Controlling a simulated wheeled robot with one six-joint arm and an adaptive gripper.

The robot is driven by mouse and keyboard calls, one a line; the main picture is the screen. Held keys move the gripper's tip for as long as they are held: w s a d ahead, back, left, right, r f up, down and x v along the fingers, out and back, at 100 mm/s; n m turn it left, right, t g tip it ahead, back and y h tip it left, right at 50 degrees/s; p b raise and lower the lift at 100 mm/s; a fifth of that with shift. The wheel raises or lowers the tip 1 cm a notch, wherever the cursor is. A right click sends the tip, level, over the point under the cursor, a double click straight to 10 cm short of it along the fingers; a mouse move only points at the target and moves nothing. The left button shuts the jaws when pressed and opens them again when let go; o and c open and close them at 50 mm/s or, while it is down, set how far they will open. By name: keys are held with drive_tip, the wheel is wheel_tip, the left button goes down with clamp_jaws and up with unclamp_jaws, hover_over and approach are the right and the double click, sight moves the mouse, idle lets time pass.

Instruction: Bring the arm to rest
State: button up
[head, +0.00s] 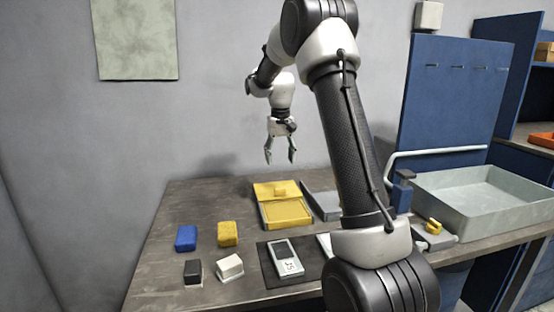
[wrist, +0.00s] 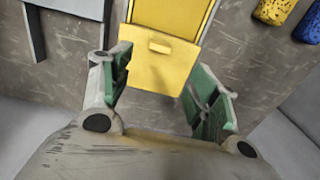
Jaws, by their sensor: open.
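My gripper (head: 281,153) hangs above the back part of the workbench, fingers pointing down. It is open and holds nothing. In the wrist view its green-padded fingers (wrist: 160,100) stand wide apart. A yellow tray-like box (head: 285,214) with a lid-like flap lies on the bench below the gripper. It also shows in the wrist view (wrist: 160,65), between and beyond the fingers, apart from them. My arm stands in front of part of the bench in the head view.
A blue block (head: 186,238), a yellow sponge-like block (head: 228,233), a black block (head: 192,273) and a white block (head: 229,267) lie at left. A device (head: 286,257) lies on a dark mat (head: 270,277). A grey basin (head: 470,215) and blue panel (head: 448,95) stand at right.

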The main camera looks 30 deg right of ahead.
drive_tip(key=shift+w, duration=0.1)
drive_tip(key=s+a+r+n+t, duration=0.1)
drive_tip(key=s+a+r, duration=0.1)
drive_tip(key=s, duration=1)
drive_tip(key=s+a+r+n+t, duration=0.1)
drive_tip(key=s+a+r+t, duration=0.1)
drive_tip(key=s, duration=1)
drive_tip(key=s+a+r+n+t, duration=0.1)
drive_tip(key=s+a+r, duration=0.2)
drive_tip(key=s, duration=0.9)
drive_tip(key=shift+a+r, duration=0.2)
drive_tip(key=shift+a, duration=0.6)
